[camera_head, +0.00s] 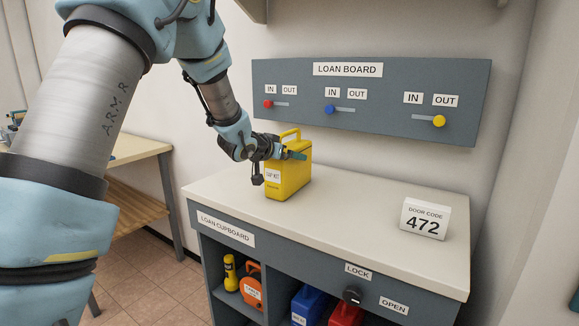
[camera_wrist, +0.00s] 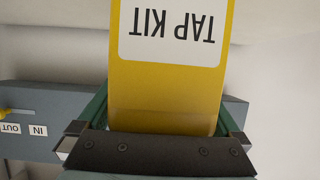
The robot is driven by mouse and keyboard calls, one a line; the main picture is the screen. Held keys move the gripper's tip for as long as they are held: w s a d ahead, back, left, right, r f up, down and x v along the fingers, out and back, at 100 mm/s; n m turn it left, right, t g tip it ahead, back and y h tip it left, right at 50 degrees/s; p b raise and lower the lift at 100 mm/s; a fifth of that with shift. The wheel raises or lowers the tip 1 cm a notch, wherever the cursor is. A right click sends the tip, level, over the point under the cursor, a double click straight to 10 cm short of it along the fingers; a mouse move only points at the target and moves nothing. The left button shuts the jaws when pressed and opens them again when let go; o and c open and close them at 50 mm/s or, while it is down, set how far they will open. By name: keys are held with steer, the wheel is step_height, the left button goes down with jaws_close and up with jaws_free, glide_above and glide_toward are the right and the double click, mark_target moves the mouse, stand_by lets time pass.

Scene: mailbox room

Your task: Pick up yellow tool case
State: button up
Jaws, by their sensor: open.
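The yellow tool case (camera_head: 289,179) stands upright on the pale cupboard top, with its handle on top and a white label. In the wrist view the case (camera_wrist: 165,100) fills the middle, its label reading TAP KIT upside down. My gripper (camera_head: 290,154) is at the upper part of the case, below the handle. In the wrist view its green-edged fingers (camera_wrist: 162,115) lie on either side of the case, open. Whether either finger touches the case cannot be told.
A door code sign (camera_head: 425,218) stands on the right of the cupboard top (camera_head: 350,210). The loan board (camera_head: 370,98) hangs on the wall close behind. Shelves below hold a yellow torch (camera_head: 230,272), an orange item (camera_head: 252,286), a blue case (camera_head: 310,305) and a red case (camera_head: 346,314).

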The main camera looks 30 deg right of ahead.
steer(key=shift+c, duration=0.2)
jaws_close()
stand_by(0.6)
steer(key=shift+r, duration=0.15)
